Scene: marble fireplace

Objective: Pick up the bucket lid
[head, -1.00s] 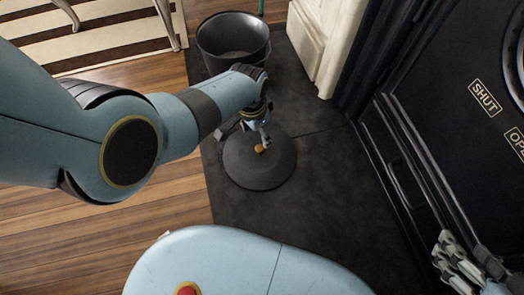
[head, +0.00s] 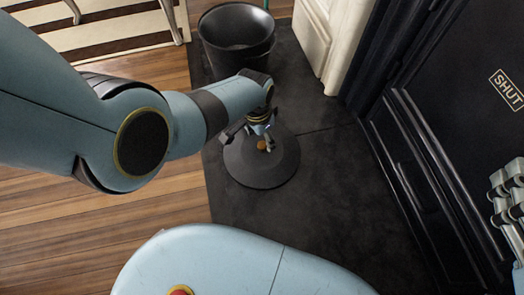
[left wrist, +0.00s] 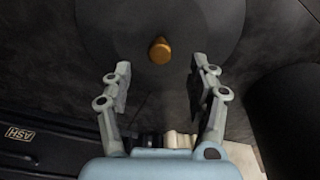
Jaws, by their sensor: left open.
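The bucket lid (head: 258,178) is a dark round disc with a small orange-brown knob (head: 262,145), lying flat on the dark hearth slab. My left gripper (head: 249,141) is open and empty above the lid, its fingers spread near the knob. In the left wrist view, the lid (left wrist: 115,28) fills the top middle, and the knob (left wrist: 160,50) sits between and slightly beyond the open fingers of the left gripper (left wrist: 157,72). My right gripper (head: 508,195) is partly in view at the right edge; its jaw state is unclear.
A black bucket (head: 237,28) stands open behind the lid. The black stove front (head: 430,175) bounds the hearth on the right, with a pale fireplace surround (head: 322,45) behind. The slab (head: 330,215) right of the lid is clear. Wood floor (head: 140,235) lies left.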

